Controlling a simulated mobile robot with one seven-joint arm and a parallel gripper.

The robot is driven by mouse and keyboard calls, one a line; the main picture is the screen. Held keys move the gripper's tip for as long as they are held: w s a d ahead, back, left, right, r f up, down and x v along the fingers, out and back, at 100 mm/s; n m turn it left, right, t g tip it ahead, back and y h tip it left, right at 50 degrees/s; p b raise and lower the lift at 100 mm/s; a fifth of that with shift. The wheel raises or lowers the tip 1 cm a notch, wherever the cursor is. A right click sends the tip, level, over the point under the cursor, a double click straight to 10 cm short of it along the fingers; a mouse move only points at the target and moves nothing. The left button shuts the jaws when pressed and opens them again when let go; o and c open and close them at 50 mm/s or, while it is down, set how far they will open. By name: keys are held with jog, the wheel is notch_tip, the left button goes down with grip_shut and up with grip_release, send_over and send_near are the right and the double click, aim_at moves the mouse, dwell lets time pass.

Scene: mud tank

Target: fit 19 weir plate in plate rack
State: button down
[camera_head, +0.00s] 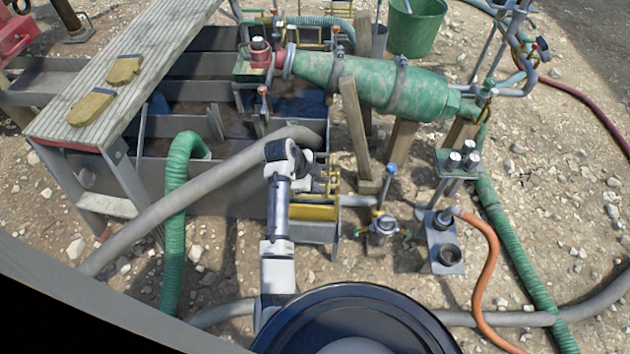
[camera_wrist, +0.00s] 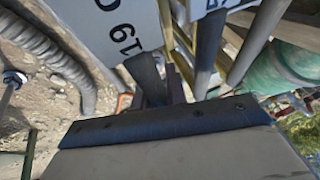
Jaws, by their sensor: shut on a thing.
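The 19 weir plate is a pale flat plate (camera_wrist: 95,25) with a black 19 on its face, at the upper left of the wrist view. My gripper (camera_wrist: 172,85) is shut on it near its lower edge, with dark fingers close together. In the head view my gripper (camera_head: 310,158) is at the near right corner of the tank, beside the yellow-framed plate rack (camera_head: 318,212). My arm hides part of the rack there. The held plate is hard to make out in the head view, and I cannot tell whether it touches the rack.
Another pale plate with blue marking (camera_wrist: 217,4) is close to the right of my fingers. A grey hose (camera_head: 190,190) crosses just left of my wrist. The green cone (camera_head: 385,85) and wooden props (camera_head: 354,125) stand behind and right. Open gravel lies farther right.

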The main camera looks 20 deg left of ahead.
jog(key=shift+f, duration=0.4)
jog(key=c, duration=1.3)
grip_release()
jog(key=shift+c, duration=0.2)
jog(key=v, duration=1.3)
jog(key=shift+r+b, duration=0.4)
jog(key=shift+b, duration=0.05)
jog(key=shift+a, duration=0.1)
